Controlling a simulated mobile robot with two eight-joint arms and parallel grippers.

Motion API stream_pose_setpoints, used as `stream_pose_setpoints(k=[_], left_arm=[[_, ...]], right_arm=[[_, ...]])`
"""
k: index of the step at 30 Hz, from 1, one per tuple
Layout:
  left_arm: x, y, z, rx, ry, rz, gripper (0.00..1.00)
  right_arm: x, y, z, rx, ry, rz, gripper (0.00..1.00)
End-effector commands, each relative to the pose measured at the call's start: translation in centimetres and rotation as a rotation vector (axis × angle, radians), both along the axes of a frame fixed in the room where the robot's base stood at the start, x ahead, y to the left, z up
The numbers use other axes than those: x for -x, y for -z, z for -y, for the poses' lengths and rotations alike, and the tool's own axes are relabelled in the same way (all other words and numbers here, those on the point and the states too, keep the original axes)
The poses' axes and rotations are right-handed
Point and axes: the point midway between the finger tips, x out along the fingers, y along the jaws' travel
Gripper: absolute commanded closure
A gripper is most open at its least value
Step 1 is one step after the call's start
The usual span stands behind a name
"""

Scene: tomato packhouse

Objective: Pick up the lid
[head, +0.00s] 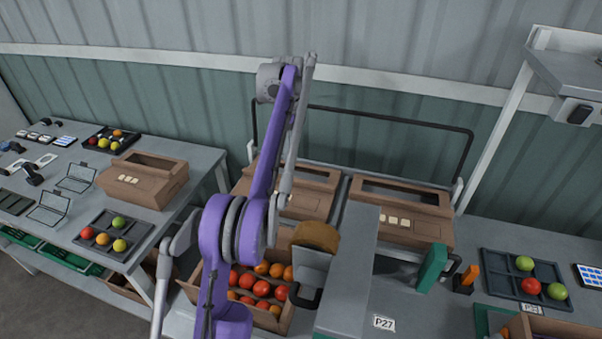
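No loose lid can be told for certain. Two brown cardboard tops with slots and pale labels sit on the rack at the back, a left one (318,178) and a right one (375,208). A similar brown slotted carton (150,196) stands on the left table. My purple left arm rises in front of the left rack top and hides part of it. A thin grey part of it runs down to about that top. Its fingertips cannot be made out, nor whether they touch anything. My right gripper is not in view.
An open carton of red and orange tomatoes (289,318) is below the rack, partly behind my arm. A tomato tray (508,284) lies right.

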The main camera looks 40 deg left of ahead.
Motion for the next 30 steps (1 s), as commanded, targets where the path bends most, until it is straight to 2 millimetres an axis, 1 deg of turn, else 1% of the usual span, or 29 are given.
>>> stream_pose_setpoints(k=[3, 9, 17, 21, 24, 27, 30], left_arm=[[0.1, 1.7, -0.5, 0.003, 0.016, -0.010, 0.40], [0.1, 4.9, -0.4, 0.003, 0.017, -0.010, 0.40], [0.2, 6.9, -0.6, 0.002, 0.016, -0.007, 0.40], [0.4, 9.1, -1.0, 0.002, 0.015, -0.007, 0.40], [0.4, 10.3, -0.9, 0.002, 0.016, -0.007, 0.40], [0.4, 11.0, -0.9, 0.002, 0.016, -0.006, 0.40], [0.3, 11.1, -0.9, 0.002, 0.015, -0.006, 0.40]], right_arm=[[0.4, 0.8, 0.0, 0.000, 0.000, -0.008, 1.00], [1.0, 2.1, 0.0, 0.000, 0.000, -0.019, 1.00], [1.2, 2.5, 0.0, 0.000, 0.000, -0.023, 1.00], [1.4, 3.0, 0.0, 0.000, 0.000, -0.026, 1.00], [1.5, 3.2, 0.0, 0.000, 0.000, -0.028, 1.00], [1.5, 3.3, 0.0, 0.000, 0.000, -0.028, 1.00], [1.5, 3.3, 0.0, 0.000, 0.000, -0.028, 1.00]])
